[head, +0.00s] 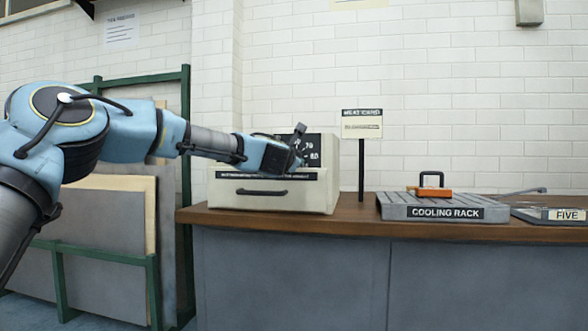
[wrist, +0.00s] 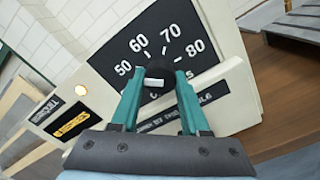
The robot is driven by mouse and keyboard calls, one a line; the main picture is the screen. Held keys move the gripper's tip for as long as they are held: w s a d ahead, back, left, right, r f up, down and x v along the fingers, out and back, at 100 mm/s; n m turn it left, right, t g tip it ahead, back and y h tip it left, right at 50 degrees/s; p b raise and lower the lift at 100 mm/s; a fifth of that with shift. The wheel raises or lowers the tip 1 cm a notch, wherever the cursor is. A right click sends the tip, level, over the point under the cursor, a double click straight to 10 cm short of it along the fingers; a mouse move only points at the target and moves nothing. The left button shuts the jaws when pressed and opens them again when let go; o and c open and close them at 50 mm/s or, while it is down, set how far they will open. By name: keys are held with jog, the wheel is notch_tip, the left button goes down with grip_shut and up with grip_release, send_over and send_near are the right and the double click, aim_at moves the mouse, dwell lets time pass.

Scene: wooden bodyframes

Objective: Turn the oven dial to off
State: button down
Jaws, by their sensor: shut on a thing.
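The cream oven (head: 315,195) stands on the wooden counter, with a black dial panel and a drawer-like front with a dark handle. In the wrist view the panel (wrist: 160,28) shows the numbers 50, 60, 70 and 80. The black dial (wrist: 155,73) sits below the numbers and has a pale mark; I cannot tell its exact setting, and no off label is readable. My gripper (wrist: 159,80) is shut on the dial, with a teal finger on each side. In the head view my gripper (head: 296,149) is at the oven's front and hides part of the panel.
To the right stand a sign on a post (head: 362,125), a cooling rack (head: 400,212) with an orange item (head: 433,192), and a tray marked FIVE (head: 540,215). A green frame with boards (head: 155,260) is at left.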

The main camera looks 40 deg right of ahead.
jog(key=shift+f+n+b, duration=0.2)
jog(key=shift+n+b, duration=3.2)
jog(key=shift+n, duration=0.7)
jog(key=shift+c, duration=2)
grip_release()
jog(key=shift+r, duration=0.1)
jog(key=b+v, duration=0.1)
jog(key=v, duration=0.9)
jog(key=shift+s+a+b, duration=0.15)
jog(key=shift+a+b, duration=0.15)
jog(key=shift+a, duration=0.05)
